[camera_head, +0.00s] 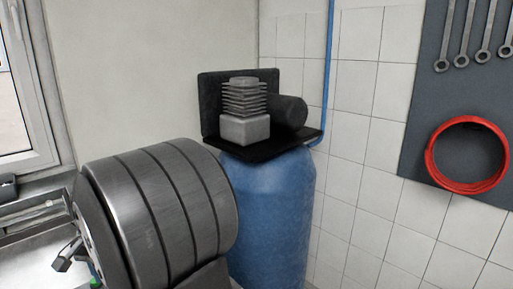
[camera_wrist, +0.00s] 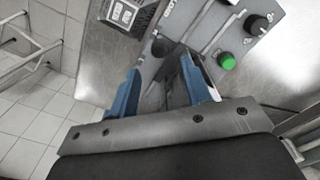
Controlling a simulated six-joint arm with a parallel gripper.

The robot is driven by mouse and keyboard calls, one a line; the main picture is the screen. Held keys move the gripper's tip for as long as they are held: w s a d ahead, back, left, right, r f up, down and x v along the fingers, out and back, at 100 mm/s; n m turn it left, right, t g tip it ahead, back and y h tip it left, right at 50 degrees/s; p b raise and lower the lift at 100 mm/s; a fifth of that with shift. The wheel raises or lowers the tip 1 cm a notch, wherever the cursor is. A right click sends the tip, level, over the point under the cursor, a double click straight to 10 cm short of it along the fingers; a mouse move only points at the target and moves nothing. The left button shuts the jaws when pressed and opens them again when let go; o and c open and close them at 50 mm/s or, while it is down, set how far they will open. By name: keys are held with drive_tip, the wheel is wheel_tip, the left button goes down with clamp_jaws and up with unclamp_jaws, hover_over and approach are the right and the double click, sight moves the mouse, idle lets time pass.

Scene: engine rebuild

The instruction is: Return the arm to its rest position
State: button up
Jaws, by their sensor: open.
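My gripper (camera_wrist: 160,66) shows in the wrist view with its two blue fingers apart. It points at a grey metal control panel (camera_wrist: 205,30). A dark shape (camera_wrist: 156,88) shows in the gap between the fingers. I cannot tell what it is or how far beyond the fingertips it lies; no finger is seen closed on it. In the head view I cannot make out the gripper clearly.
The panel has a green button (camera_wrist: 227,61) and a black knob (camera_wrist: 257,24). In the head view, a blue tank (camera_head: 268,205) carries a finned compressor (camera_head: 246,122). Wrenches (camera_head: 457,40) and a red ring (camera_head: 433,160) hang on a dark board (camera_head: 430,95) at right.

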wheel_tip(320, 180, up, 10)
drive_tip(key=n+y, duration=0.1)
drive_tip(key=shift+s+a, duration=0.25)
drive_tip(key=shift+s, duration=0.1)
drive_tip(key=shift+f, duration=0.1)
clamp_jaws()
drive_tip(key=s+a+f+n+t+h, duration=0.1)
drive_tip(key=s+a+f+n+t, duration=0.2)
drive_tip(key=a+t, duration=0.15)
drive_tip(key=s+a+f+n+t+h, duration=0.1)
drive_tip(key=s+a+f+n+t, duration=0.1)
drive_tip(key=s+a+n+t, duration=0.3)
drive_tip(key=w+d+f+m+g, duration=0.1)
drive_tip(key=w+d+f+g, duration=0.1)
drive_tip(key=w+f, duration=0.6)
drive_tip(key=shift+w+d, duration=0.15)
drive_tip(key=shift+w, duration=1.5)
